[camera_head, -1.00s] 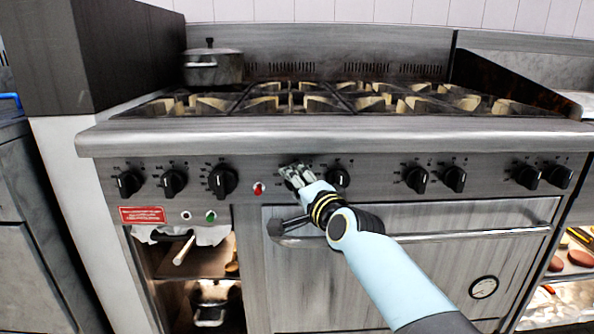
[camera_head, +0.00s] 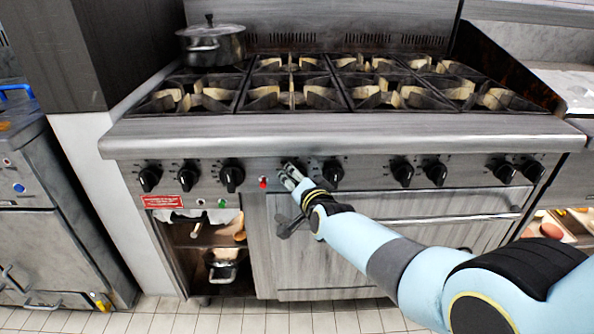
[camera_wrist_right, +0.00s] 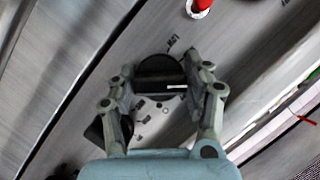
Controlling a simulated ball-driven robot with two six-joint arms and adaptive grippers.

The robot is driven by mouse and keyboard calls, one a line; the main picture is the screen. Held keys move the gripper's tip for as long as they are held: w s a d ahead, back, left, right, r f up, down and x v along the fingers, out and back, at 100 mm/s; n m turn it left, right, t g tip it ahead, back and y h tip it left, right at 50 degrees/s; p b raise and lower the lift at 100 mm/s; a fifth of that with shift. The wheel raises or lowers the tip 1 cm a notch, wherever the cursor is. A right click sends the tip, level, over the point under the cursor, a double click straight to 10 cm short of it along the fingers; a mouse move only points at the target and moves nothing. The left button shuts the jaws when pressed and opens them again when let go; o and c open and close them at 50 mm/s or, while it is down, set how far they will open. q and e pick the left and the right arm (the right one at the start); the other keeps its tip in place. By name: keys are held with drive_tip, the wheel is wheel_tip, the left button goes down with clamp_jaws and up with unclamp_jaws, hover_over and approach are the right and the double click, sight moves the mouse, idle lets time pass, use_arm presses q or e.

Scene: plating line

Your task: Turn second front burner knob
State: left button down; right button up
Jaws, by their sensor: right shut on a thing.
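A row of black burner knobs runs along the front panel of the steel range (camera_head: 310,145). My right gripper (camera_head: 290,177) is at the knob just right of the red light (camera_head: 264,182). In the right wrist view, this black knob (camera_wrist_right: 160,75) sits between the two fingers, which are shut on it, with a short pale line across its face. In the head view the fingers mostly hide it. The neighbouring knob (camera_head: 333,173) stands free just to its right. My left gripper is not in view.
An oven door handle (camera_head: 440,219) runs below the knobs, close under my right arm. A lidded pot (camera_head: 212,46) stands on the back left of the hob. An open compartment (camera_head: 192,262) lies at lower left. More knobs (camera_head: 402,173) line the panel to the right.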

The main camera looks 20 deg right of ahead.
idle(0.4)
drive_tip(key=o, duration=1.1)
drive_tip(key=f+v, duration=0.1)
drive_tip(key=v, duration=0.4)
drive_tip(key=f+v, duration=0.1)
drive_tip(key=v, duration=0.5)
drive_tip(key=s+f+v, duration=0.1)
drive_tip(key=v, duration=0.4)
drive_tip(key=shift+s, duration=0.2)
